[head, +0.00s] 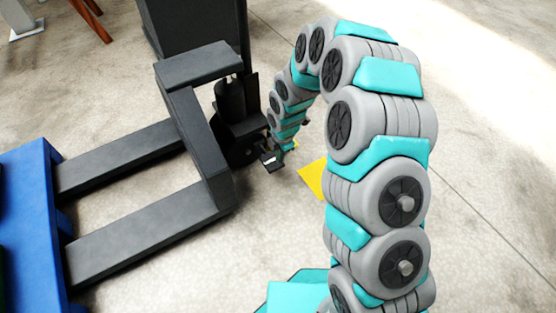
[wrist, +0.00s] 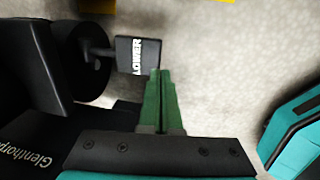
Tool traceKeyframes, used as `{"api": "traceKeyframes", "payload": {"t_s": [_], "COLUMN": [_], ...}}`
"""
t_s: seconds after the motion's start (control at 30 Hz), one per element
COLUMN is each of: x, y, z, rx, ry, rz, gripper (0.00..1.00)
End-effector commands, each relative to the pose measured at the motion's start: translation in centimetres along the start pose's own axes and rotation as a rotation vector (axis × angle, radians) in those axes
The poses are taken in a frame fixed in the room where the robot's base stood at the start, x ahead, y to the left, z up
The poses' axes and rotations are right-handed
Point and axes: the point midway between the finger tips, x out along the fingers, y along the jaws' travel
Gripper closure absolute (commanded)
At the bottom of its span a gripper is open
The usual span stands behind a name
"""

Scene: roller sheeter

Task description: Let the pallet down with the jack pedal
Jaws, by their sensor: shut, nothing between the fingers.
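The dark pallet jack (head: 195,120) stands at centre left, its two forks pointing left toward a blue block-like object (head: 30,190), perhaps the pallet or its load. The small black jack pedal (head: 271,161) sticks out low beside the jack's wheel. In the wrist view the pedal (wrist: 137,54) is marked LOWER. My gripper (wrist: 161,72) has its green fingers shut and empty, tips at the pedal's lower right edge. I cannot tell whether they touch it. In the head view my gripper (head: 290,147) is small and partly hidden by the arm, just right of the pedal.
A yellow floor marking (head: 313,178) lies right of the pedal. Lettering reading "Glenthorp" (wrist: 28,155) shows on a dark part in the wrist view. A brown-legged stand (head: 92,20) is at the top left. The concrete floor (head: 490,150) on the right is clear.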

Motion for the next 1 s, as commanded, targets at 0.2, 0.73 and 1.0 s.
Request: {"api": "traceKeyframes", "payload": {"t_s": [0.2, 0.73, 1.0], "x": [-3.1, -4.1, -4.3], "y": [-0.3, -0.6, -0.7], "z": [0.1, 0.1, 0.1], "rx": [0.001, 0.0, 0.005], "ry": [-0.002, -0.002, -0.002], "rz": [0.009, 0.006, 0.006], "gripper": [1.0, 1.0, 1.0]}}
